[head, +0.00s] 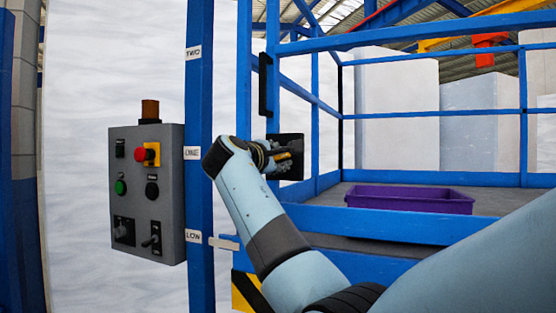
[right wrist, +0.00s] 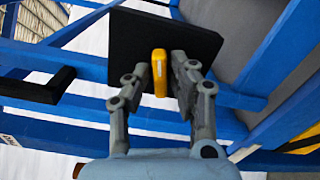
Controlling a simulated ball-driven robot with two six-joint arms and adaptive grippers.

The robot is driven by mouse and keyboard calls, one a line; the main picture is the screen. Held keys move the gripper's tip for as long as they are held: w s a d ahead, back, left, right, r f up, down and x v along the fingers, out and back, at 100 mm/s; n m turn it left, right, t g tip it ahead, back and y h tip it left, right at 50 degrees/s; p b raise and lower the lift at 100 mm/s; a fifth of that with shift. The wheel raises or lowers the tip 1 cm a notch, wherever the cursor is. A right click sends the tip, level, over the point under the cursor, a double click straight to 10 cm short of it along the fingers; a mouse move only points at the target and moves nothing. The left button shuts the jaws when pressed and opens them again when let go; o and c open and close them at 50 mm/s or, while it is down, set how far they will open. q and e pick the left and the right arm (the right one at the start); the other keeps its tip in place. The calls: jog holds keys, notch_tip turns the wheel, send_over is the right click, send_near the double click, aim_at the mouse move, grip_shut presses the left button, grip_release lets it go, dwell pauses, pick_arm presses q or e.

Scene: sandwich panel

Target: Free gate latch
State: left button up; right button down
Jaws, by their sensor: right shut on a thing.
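The gate latch is a yellow handle (right wrist: 159,72) on a black plate (right wrist: 190,35), seen in the right wrist view. In the head view the black plate (head: 297,140) sits on the blue gate frame, right of the blue post. My right gripper (head: 285,158) is at the plate, and in the right wrist view its two fingers (right wrist: 160,75) are closed on either side of the yellow handle. The fingers and wrist partly cover the handle in the head view. My left gripper is not in view.
A grey control box (head: 147,190) with a red button and several switches is left of the labelled blue post (head: 199,80). A black gate handle (head: 265,84) is above the plate. A purple tray (head: 408,198) lies on the platform behind blue rails.

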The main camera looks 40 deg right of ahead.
jog(key=shift+f+m+b, duration=0.2)
jog(key=shift+m+b, duration=0.3)
jog(key=shift+m, duration=0.7)
jog(key=shift+r+m, duration=0.15)
jog(key=shift+m, duration=0.45)
jog(key=c, duration=1.3)
grip_release()
jog(key=v, duration=0.7)
jog(key=shift+s+a, duration=0.15)
jog(key=shift+a, duration=0.1)
